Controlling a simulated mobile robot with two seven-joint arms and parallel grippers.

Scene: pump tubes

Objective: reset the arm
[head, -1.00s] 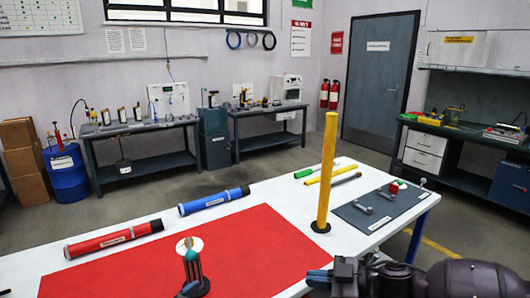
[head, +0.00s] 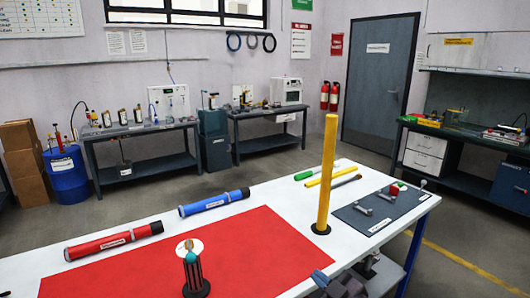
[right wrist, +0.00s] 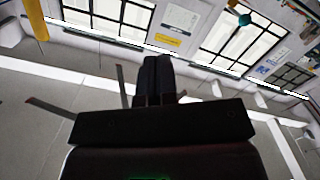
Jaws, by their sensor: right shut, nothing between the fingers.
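My right gripper (head: 322,280) shows at the bottom of the head view, low over the table's front edge, right of the red mat's front part. In the right wrist view its fingers (right wrist: 153,75) are together with nothing between them, against a tilted view of windows and wall. It touches none of the tubes.
The white table (head: 265,186) bears a red mat (head: 270,250), a red tube (head: 115,241), a blue tube (head: 214,202), an upright yellow tube (head: 327,170), a small stand (head: 194,272) and a grey mat (head: 360,225) with small parts. Floor right of the table is clear.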

